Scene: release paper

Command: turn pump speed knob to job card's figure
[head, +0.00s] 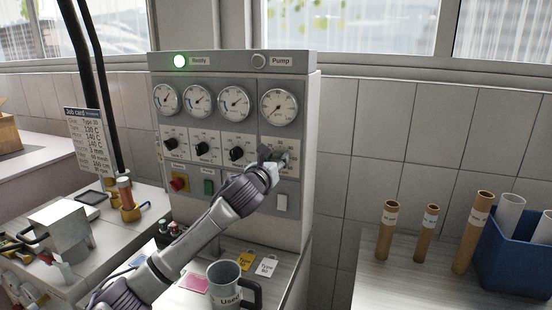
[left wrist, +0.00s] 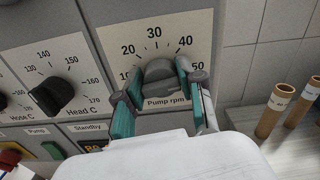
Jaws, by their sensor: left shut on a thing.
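The pump rpm knob (left wrist: 160,72) is a dark round knob on a white dial plate (left wrist: 154,44), with figures from 10 up to 50 around it. My left gripper (left wrist: 158,84) is shut on this knob, with one teal-padded finger on each side. In the head view my left gripper (head: 273,158) covers most of the knob at the panel's right. I cannot tell exactly which figure the knob points to. The job card (head: 88,139) hangs left of the panel; its pump line is too small to read surely. My right gripper is not in view.
Other knobs (head: 170,144) sit left of the pump knob, under several gauges (head: 197,101). Cardboard tubes (head: 387,232) stand right.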

